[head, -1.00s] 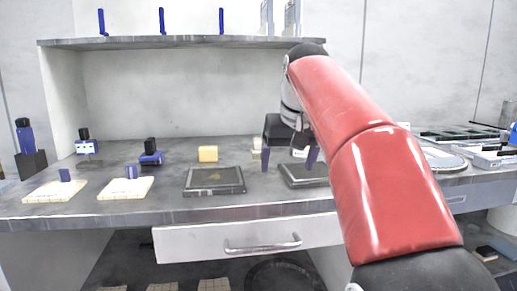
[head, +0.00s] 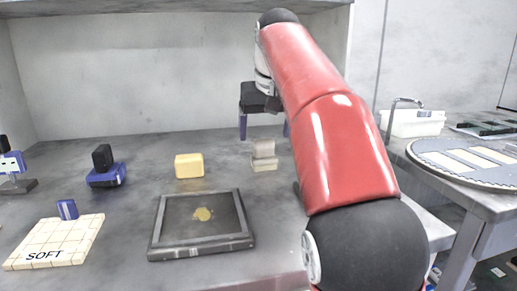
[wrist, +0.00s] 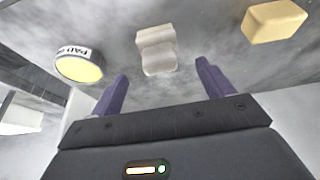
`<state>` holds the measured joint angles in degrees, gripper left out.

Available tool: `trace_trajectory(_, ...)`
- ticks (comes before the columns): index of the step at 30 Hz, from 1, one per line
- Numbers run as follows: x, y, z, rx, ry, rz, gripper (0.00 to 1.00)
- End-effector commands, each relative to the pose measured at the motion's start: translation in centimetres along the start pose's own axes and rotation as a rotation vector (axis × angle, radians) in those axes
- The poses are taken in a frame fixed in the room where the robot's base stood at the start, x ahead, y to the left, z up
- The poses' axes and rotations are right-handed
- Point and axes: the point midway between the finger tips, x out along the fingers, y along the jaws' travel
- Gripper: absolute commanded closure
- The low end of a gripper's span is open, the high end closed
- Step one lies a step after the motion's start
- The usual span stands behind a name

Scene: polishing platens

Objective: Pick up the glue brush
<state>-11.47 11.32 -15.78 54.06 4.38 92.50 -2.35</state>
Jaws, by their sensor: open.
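A pale two-part block (head: 263,157) stands on the grey worktop near its back. It may be the glue brush, but its shape does not make this certain. In the wrist view the same pale block (wrist: 157,50) lies beyond my fingertips, roughly between their lines. My gripper (head: 264,130) is open and empty. In the head view it shows behind the pale block, and my red arm hides the area to its right. In the wrist view both purple fingers of my gripper (wrist: 162,70) are spread apart, touching nothing that I can see.
A yellow block (head: 189,166) stands left of the pale block. A round pot with yellow contents (wrist: 80,66) is near my left finger in the wrist view. A dark framed tray (head: 158,245), a "SOFT" pad (head: 70,243) and a blue-and-black tool (head: 105,172) occupy the front left.

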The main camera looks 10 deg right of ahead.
Motion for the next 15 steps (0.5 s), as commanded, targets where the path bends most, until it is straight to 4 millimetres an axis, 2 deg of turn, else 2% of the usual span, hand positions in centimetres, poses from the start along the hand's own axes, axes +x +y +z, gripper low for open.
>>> trace_trajectory(8, 3.0, 0.0, 0.1, 0.000, -0.003, 0.000, 0.20)
trace_trajectory(15, 6.6, 0.0, 0.4, 0.000, -0.002, 0.000, 0.20)
